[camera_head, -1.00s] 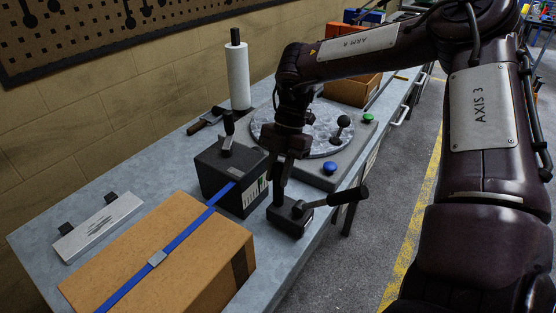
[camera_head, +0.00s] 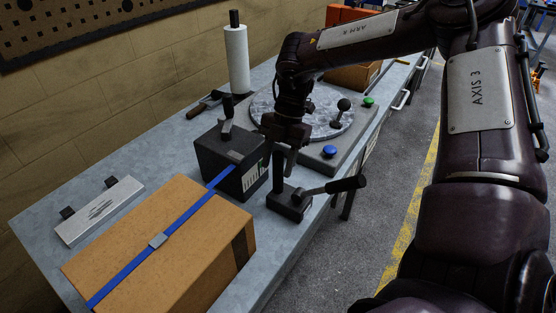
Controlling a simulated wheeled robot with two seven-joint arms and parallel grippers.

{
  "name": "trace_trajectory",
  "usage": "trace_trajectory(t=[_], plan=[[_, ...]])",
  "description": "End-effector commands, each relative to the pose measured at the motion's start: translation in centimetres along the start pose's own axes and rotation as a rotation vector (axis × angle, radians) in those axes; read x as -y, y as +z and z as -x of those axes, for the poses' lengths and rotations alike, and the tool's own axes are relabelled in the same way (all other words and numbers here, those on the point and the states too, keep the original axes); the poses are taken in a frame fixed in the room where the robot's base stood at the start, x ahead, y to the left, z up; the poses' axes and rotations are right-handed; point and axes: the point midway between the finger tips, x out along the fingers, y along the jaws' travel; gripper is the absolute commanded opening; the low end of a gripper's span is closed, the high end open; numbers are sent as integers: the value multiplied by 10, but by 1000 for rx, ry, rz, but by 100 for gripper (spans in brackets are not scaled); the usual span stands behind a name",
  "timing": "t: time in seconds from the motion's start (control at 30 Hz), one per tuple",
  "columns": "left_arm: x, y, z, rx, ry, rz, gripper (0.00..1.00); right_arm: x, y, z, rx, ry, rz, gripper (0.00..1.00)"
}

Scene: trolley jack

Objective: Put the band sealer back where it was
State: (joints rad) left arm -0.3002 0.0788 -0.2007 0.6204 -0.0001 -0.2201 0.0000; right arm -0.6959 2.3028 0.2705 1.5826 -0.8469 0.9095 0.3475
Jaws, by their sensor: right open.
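The band sealer, as I take it, is the dark tool with a square base (camera_head: 288,205), an upright post and a black-handled lever pointing right. It stands upright on the grey bench near its front edge, just right of the black dispenser box (camera_head: 225,160). My right gripper (camera_head: 283,160) is open, pointing down, with its fingers around or just above the top of the post. I cannot tell whether they touch it. My left gripper is not in view.
A cardboard box (camera_head: 170,245) with a blue strap and metal buckle lies in front. A turntable (camera_head: 325,115) with a lever and blue and green buttons stands behind. A white roll (camera_head: 237,60) and a flat metal plate (camera_head: 99,211) are near the wall. Bare bench (camera_head: 130,165) lies at left.

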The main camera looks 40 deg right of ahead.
Motion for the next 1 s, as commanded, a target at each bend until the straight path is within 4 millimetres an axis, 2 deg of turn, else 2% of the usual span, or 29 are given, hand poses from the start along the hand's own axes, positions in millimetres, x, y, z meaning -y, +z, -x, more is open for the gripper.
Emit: trace_trajectory(t=[0.17, 0.5, 0.7, 1.0], plan=[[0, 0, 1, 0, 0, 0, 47, -1, 0, 11, 2, 2, 1, 47], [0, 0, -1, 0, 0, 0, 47, -1, 0, 82, 5, 2, 0, 47], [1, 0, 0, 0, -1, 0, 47, 0, 0, 112, 2, 0, -2, 47], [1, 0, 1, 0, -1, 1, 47, 0, -1, 123, -1, 1, 0, 47]])
